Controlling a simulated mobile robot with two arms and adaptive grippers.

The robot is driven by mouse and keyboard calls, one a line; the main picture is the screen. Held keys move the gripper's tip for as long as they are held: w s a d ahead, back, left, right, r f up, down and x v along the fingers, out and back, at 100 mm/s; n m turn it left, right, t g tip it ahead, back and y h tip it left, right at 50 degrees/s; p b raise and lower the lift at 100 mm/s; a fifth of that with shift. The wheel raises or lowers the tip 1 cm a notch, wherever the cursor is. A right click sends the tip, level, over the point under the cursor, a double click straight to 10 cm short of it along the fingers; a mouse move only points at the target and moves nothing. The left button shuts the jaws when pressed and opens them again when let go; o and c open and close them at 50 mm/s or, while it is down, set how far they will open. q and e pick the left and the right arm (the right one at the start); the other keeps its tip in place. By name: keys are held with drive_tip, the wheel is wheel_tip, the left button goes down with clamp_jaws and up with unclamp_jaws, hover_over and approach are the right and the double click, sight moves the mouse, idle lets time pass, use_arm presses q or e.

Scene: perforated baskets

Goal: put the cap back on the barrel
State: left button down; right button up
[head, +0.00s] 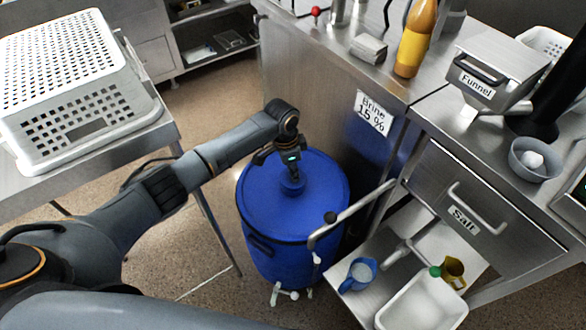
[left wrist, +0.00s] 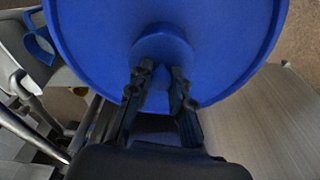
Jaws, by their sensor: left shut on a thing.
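The blue barrel (head: 325,205) stands upright on the floor beside the steel counter. A small round blue cap (head: 292,187) is at the middle of the barrel's top. My left gripper (head: 291,174) points down from above and is shut on the cap. In the left wrist view, the two fingers (left wrist: 160,92) pinch a raised part of the cap (left wrist: 160,46) against the barrel's blue top (left wrist: 90,30). I cannot tell whether the cap is seated or just above the opening, which is hidden. My right gripper is not in view.
A low shelf with a blue jug (head: 360,273) and a white tub (head: 425,303) stands at the lower right. A white perforated basket (head: 70,145) sits on the left table. The counter with the "Brine 15 %" label (head: 372,113) stands behind.

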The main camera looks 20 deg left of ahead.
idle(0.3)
use_arm(q)
drive_tip(key=c, duration=1.1)
unclamp_jaws()
drive_tip(key=shift+o, duration=0.3)
drive_tip(key=o, duration=0.4)
drive_tip(key=shift+r+p, duration=3.55)
drive_tip(key=shift+p, duration=0.25)
